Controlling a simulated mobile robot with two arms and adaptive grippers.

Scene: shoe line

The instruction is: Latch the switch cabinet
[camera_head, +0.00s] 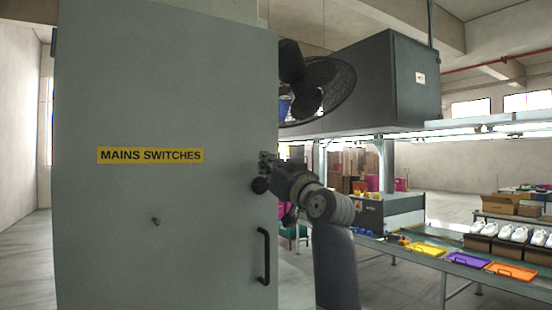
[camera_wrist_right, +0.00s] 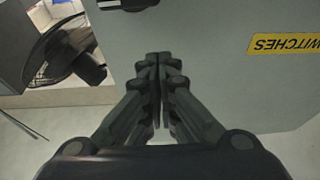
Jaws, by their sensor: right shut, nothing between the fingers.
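The grey switch cabinet (camera_head: 150,120) fills the left of the head view, its front carrying a yellow "MAINS SWITCHES" label (camera_head: 150,155). My left gripper is out of view.
A black fan (camera_head: 315,88) and a dark box-shaped housing (camera_head: 385,80) stand behind the cabinet's right edge. A bench at the right holds yellow (camera_head: 424,249), purple (camera_head: 467,258) and orange (camera_head: 512,271) trays, with white shoes (camera_head: 510,233) behind. A small dark spot (camera_head: 156,221) marks the front.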

